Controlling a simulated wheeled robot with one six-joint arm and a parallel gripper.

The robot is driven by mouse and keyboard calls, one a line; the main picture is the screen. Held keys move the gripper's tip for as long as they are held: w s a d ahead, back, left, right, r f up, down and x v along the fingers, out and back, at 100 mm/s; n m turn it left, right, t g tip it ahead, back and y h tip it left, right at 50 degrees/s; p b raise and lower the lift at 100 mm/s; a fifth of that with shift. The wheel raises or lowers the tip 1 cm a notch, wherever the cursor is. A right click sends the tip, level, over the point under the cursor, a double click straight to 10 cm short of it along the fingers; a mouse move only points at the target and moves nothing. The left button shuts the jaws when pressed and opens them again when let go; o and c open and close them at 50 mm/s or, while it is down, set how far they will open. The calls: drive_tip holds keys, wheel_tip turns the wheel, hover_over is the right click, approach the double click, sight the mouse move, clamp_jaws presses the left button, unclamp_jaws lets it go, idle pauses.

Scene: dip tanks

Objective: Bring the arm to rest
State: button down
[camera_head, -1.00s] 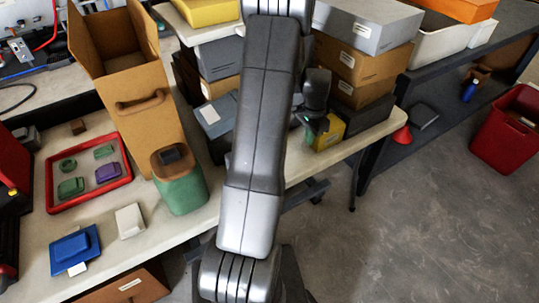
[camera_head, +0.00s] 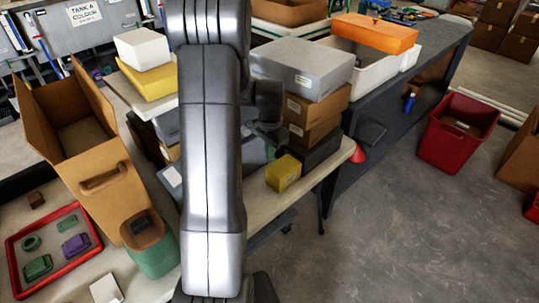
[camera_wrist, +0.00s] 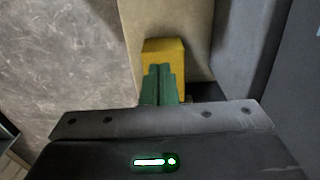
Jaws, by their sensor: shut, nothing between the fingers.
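My arm stands in front of the body camera and covers the middle of the head view. My gripper shows in the wrist view (camera_wrist: 160,84) with its two green fingers together and nothing between them. In the head view its dark wrist is partly hidden behind my arm link. A yellow box (camera_head: 283,173) lies near the table's edge, close to the gripper. It also shows just beyond the fingertips in the wrist view (camera_wrist: 165,48); I cannot tell the gap between them.
Stacked boxes, a grey one (camera_head: 303,66) on top, stand behind the yellow box. On the left are an open cardboard box (camera_head: 100,180), a green container (camera_head: 152,256) and a red tray (camera_head: 15,268). A red bin (camera_head: 456,130) stands on the floor at right, with clear floor before it.

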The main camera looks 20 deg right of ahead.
wheel_tip(320, 180, up, 6)
drive_tip(key=p, duration=0.3)
drive_tip(key=shift+r, duration=0.15)
wheel_tip(320, 180, down, 19)
drive_tip(key=b, duration=1.2)
wheel_tip(320, 180, up, 19)
drive_tip(key=p, duration=1.2)
wheel_tip(320, 180, down, 21)
drive_tip(key=b, duration=1.3)
drive_tip(key=s+a, duration=0.1)
drive_tip(key=a, duration=0.4)
drive_tip(key=s+a+r, duration=0.1)
drive_tip(key=s+a, duration=0.1)
drive_tip(key=a, duration=0.2)
drive_tip(key=s+a, duration=0.2)
drive_tip(key=a, duration=0.3)
drive_tip(key=shift+s+a+r+p, duration=0.2)
drive_tip(key=shift+a+r+p, duration=0.1)
drive_tip(key=shift+a, duration=0.05)
drive_tip(key=shift+d+r, duration=0.1)
drive_tip(key=shift+r, duration=0.7)
